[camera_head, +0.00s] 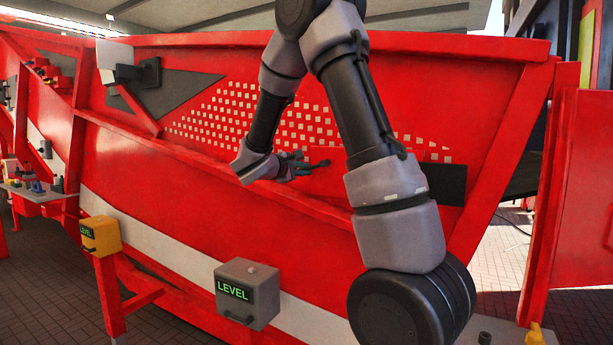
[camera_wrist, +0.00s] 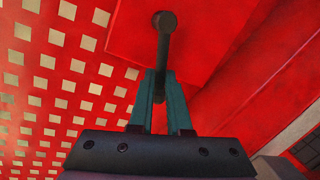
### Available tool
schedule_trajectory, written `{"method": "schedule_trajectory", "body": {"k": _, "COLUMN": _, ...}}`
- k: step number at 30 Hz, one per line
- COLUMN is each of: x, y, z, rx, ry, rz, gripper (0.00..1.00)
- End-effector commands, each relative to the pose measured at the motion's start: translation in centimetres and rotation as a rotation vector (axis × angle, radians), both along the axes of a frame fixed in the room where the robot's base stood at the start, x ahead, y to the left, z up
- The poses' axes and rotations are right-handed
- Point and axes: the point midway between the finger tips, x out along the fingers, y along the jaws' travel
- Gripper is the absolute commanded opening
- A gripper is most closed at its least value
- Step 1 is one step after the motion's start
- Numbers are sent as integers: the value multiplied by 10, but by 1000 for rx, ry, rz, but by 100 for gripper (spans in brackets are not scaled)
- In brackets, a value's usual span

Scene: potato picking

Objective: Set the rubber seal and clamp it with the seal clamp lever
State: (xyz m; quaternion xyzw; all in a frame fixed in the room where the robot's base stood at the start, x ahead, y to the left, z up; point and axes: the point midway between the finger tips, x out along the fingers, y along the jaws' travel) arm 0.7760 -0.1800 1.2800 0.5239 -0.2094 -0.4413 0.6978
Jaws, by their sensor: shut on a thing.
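My gripper (camera_head: 295,165) is at the red machine side, in front of the perforated panel. In the wrist view its teal fingers (camera_wrist: 161,82) are closed around a dark rod with a rounded end (camera_wrist: 164,22), which looks like the seal clamp lever. The lever stands out in front of a flat red plate (camera_wrist: 205,35). In the head view the dark lever (camera_head: 319,163) shows just right of the fingers. I cannot make out the rubber seal for certain in either view.
A red rail (camera_head: 180,150) runs below my gripper. A grey LEVEL box (camera_head: 247,293) and a yellow LEVEL box (camera_head: 101,236) stand lower down. A black panel (camera_head: 447,184) is right of my arm. A small shelf with parts (camera_head: 38,190) is at far left.

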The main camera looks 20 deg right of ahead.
Motion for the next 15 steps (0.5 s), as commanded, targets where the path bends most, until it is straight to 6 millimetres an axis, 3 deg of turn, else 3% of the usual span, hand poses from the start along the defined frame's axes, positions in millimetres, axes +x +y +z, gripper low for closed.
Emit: {"method": "schedule_trajectory", "body": {"k": 15, "x": 2, "y": 2, "z": 20, "rx": 201, "ry": -257, "rz": -1, "gripper": 0}}
